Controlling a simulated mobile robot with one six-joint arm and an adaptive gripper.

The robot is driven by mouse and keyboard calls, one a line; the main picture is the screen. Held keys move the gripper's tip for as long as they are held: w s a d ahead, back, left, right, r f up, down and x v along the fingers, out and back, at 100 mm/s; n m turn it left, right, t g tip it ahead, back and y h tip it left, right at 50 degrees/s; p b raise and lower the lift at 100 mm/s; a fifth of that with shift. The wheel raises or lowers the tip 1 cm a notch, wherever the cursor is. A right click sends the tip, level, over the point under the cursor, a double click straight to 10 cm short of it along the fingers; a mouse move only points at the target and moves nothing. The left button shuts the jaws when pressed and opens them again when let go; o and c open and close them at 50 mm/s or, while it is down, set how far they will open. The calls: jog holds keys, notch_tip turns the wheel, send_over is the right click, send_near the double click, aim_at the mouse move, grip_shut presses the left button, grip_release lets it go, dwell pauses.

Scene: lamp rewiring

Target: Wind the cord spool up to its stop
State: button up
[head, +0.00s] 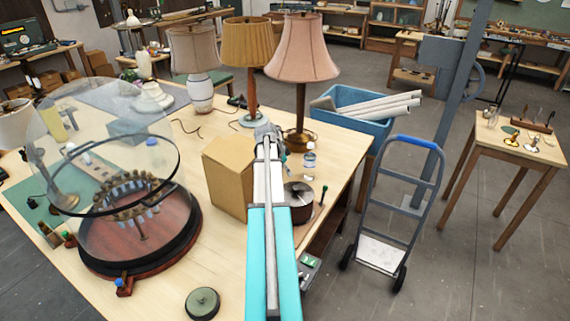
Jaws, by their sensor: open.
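A dark brown drum with a round top (298,190), which looks like the cord spool, stands near the right edge of the workbench. My gripper (268,133) is at the far end of the arm, beyond the drum and near the lamp bases. It is small here and holds nothing that I can see. Any cord or stop mark on the drum is too small to make out.
A cardboard box (227,178) stands left of my arm. Three shaded lamps (302,60) stand behind my gripper. A glass dome (105,140) on a round base fills the left. A blue bin (350,128) and hand truck (395,215) stand right of the bench.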

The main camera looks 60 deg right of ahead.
aim_at(296, 187)
jog(key=shift+a+r, duration=0.1)
jog(key=shift+r, duration=0.3)
jog(key=shift+a, duration=0.15)
jog(key=shift+a+n, duration=0.1)
jog(key=shift+n, duration=0.4)
jog(key=shift+f, duration=0.1)
jog(key=b+x, duration=1.2)
jog(key=x, duration=0.1)
jog(key=shift+d+f, duration=0.2)
jog(key=shift+f, duration=0.05)
dwell(0.7)
grip_shut()
dwell(0.5)
